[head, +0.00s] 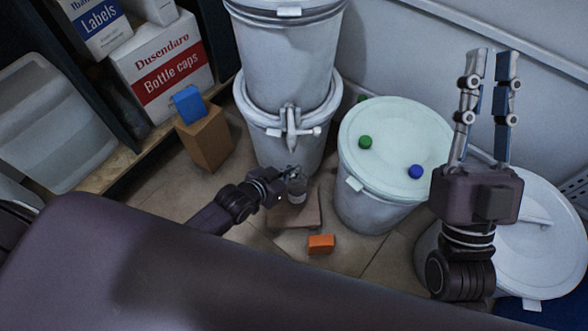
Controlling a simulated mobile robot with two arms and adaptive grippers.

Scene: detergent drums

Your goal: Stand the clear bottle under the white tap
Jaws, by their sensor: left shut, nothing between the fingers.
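The white tap (291,128) sticks out from the front of the stacked drums, its spout pointing down. A small clear bottle (297,192) seems to stand upright on a flat brown board (300,220) on the floor, below the tap. Its upper part is partly hidden by my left gripper. My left gripper (292,173) is shut and empty, right beside the bottle's top; I cannot tell whether they touch. My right gripper (493,70) is raised at the right, pointing up, open and empty, far from the bottle.
A lidded drum (372,205) right of the tap bears a green cap (366,142) and a blue cap (416,171). Another drum (545,245) is at right. An orange block (321,244) lies on the floor. A brown box (207,145) with a blue block (189,104) stands left.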

